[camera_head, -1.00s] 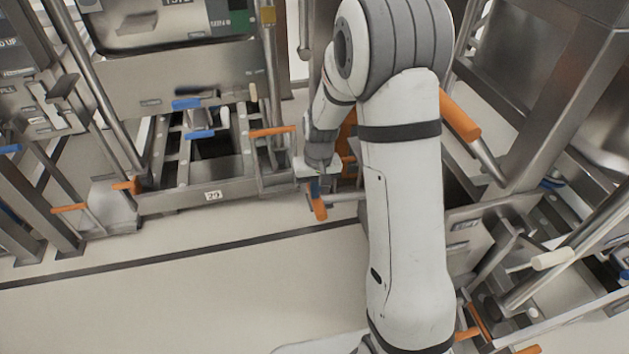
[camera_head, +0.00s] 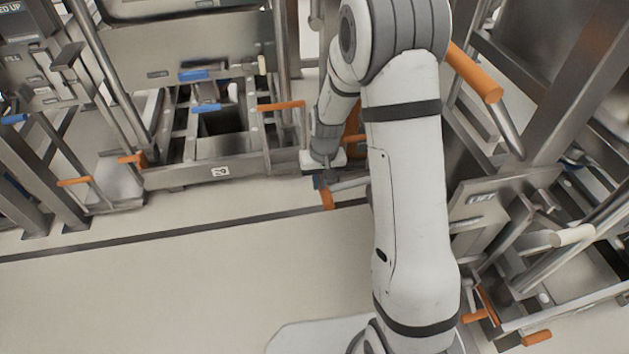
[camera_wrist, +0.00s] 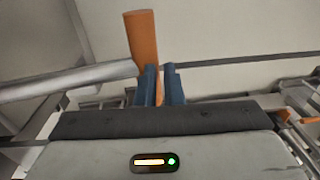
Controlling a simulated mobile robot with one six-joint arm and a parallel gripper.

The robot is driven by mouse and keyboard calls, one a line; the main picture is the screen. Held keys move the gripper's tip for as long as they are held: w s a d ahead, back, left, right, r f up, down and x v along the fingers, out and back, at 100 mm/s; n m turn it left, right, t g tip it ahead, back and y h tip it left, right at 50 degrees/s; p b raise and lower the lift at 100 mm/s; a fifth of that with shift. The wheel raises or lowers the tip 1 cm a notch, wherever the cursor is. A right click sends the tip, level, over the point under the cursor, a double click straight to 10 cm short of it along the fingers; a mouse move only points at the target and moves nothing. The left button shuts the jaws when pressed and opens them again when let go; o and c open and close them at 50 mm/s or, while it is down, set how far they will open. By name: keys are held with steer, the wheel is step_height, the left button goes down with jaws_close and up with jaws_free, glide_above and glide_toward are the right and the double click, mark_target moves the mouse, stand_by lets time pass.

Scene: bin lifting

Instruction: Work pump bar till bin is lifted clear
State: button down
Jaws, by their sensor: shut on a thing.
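My gripper (camera_head: 324,178) is shut on an orange-gripped bar (camera_head: 328,201), low beside the steel frame marked 29. In the wrist view my two dark blue fingers (camera_wrist: 160,86) close around the bar, and its orange end (camera_wrist: 142,38) sticks out past them. Where the bar joins its machine is hidden by my arm. Steel panelwork (camera_head: 185,45) stands above the frame at the top left. I cannot tell which steel body is the bin, or whether it is clear of its support.
A steel frame with label 29 (camera_head: 219,171) stands left of my gripper, with an orange lever (camera_head: 281,106) close by. A large orange handle (camera_head: 474,72) on a metal rod is right of my arm. More steel machinery fills the right. The floor (camera_head: 190,290) at front left is clear.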

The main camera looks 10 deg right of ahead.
steer(key=shift+s+a+f, duration=0.1)
steer(key=shift+s+f, duration=0.15)
steer(key=shift+f, duration=0.2)
steer(key=shift+s+f, duration=0.2)
steer(key=shift+f, duration=0.25)
steer(key=shift+r, duration=0.1)
steer(key=a+r+p, duration=0.4)
steer(key=r+p, duration=0.2)
steer(key=r, duration=0.9)
steer(key=shift+w, duration=0.25)
steer(key=s+d+r, duration=0.5)
steer(key=s+r, duration=0.1)
steer(key=s, duration=0.4)
steer(key=s+d+r+m+t, duration=0.1)
steer(key=s+d+r, duration=0.4)
steer(key=s, duration=0.6)
steer(key=shift+d+r+h, duration=0.15)
steer(key=shift+r+h, duration=0.25)
steer(key=shift+r, duration=0.25)
steer(key=shift+s, duration=0.1)
